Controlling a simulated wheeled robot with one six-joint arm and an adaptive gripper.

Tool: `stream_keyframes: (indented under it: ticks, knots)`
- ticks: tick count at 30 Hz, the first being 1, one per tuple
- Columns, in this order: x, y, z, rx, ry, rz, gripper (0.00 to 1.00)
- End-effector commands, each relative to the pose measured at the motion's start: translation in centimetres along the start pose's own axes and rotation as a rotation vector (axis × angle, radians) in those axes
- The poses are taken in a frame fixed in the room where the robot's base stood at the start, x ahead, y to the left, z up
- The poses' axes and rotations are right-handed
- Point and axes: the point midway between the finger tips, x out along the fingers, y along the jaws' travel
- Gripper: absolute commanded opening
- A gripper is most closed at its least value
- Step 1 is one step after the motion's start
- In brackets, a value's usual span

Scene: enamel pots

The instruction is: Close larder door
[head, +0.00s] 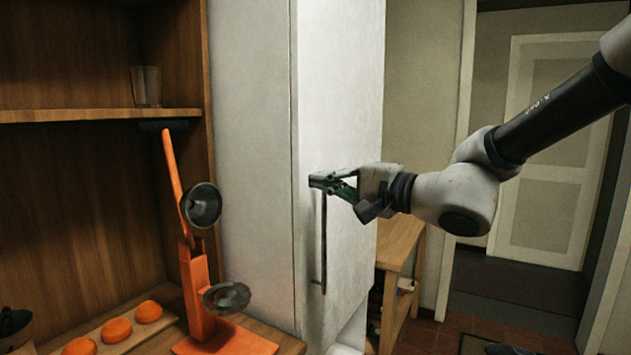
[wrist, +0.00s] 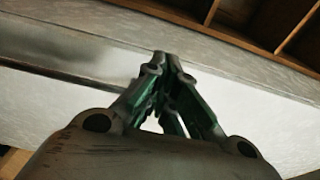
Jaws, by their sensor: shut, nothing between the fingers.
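The larder door (head: 350,110) is the pale front of a tall white cabinet in the middle of the head view. It looks flush with the cabinet side, with only a thin seam showing. Its long vertical bar handle (head: 323,250) is on the door's left side. My gripper (head: 314,182) is shut and empty, its tips by the upper end of the handle near the door's left edge. In the wrist view, my gripper's tips (wrist: 168,60) meet in front of the pale door surface (wrist: 245,110). I cannot tell whether they touch it.
A wooden shelf unit (head: 90,115) stands left of the cabinet, with a glass (head: 146,86) on it. An orange juicer-like stand (head: 198,290) and several oranges (head: 118,329) are below. A wooden side table (head: 398,245) stands right of the cabinet, near an open doorway.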

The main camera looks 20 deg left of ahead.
Motion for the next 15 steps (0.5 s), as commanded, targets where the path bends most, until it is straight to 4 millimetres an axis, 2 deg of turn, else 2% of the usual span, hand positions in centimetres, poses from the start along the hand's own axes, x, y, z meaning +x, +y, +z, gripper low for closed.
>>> stream_keyframes:
  ticks: [1, 15]
  knots:
    - [-0.3, -0.1, 1.0, -0.001, -0.005, -0.002, 0.0]
    - [-3.1, 0.0, 8.1, 0.0, -0.006, 0.0, 0.0]
